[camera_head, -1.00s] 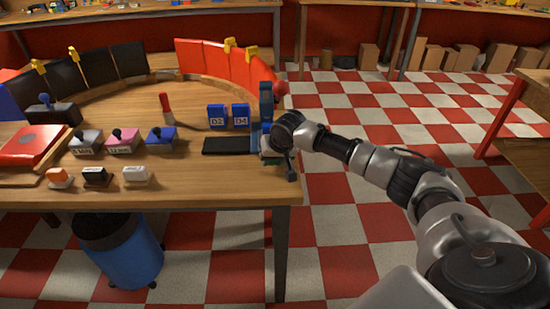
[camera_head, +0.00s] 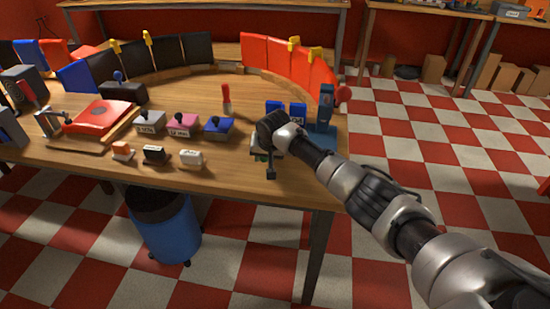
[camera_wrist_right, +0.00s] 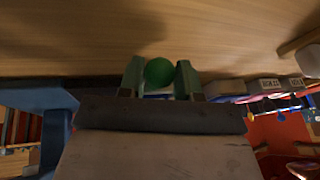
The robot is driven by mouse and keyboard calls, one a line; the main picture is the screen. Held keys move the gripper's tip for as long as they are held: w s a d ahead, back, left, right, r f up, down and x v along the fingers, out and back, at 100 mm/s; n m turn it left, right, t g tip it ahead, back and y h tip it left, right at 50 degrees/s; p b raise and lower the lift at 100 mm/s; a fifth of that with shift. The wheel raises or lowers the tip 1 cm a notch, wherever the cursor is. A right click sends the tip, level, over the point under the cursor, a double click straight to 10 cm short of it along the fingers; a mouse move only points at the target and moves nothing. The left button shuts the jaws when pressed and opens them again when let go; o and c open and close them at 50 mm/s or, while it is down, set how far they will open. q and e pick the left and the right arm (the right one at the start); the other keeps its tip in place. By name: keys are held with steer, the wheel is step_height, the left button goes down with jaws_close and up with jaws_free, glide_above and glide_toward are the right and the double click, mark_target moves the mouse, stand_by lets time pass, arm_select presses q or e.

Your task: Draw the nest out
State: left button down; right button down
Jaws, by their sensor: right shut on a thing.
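My right gripper (camera_head: 267,158) is over the table's front right part, left of a blue upright press (camera_head: 325,108) with a red ball on its right. In the right wrist view, its fingers (camera_wrist_right: 160,76) are shut on a green ball-shaped knob (camera_wrist_right: 159,71). What the knob is fixed to is hidden, and I cannot make out the nest itself. A small pale and green bit shows under the gripper in the head view. The blue press also shows at the left of the wrist view (camera_wrist_right: 32,98). My left gripper is not in view.
Two blue blocks (camera_head: 298,110) stand behind my wrist, left of the press. A blue stamp (camera_head: 218,126), other stamps and a white block (camera_head: 190,159) stand to the left. Curved red panels (camera_head: 268,56) line the back. The wooden table (camera_head: 225,176) is bare along its front edge.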

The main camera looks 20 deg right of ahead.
steer(key=shift+a, duration=0.15)
steer(key=c, duration=1)
jaws_free()
steer(key=shift+w, duration=0.1)
steer(key=shift+o, duration=1.1)
steer(key=shift+w+a, duration=0.1)
steer(key=shift+a, duration=0.05)
steer(key=shift+s+r, duration=0.25)
steer(key=shift+r, duration=0.2)
steer(key=v, duration=0.9)
steer(key=shift+r, duration=0.35)
steer(key=shift+s, duration=0.15)
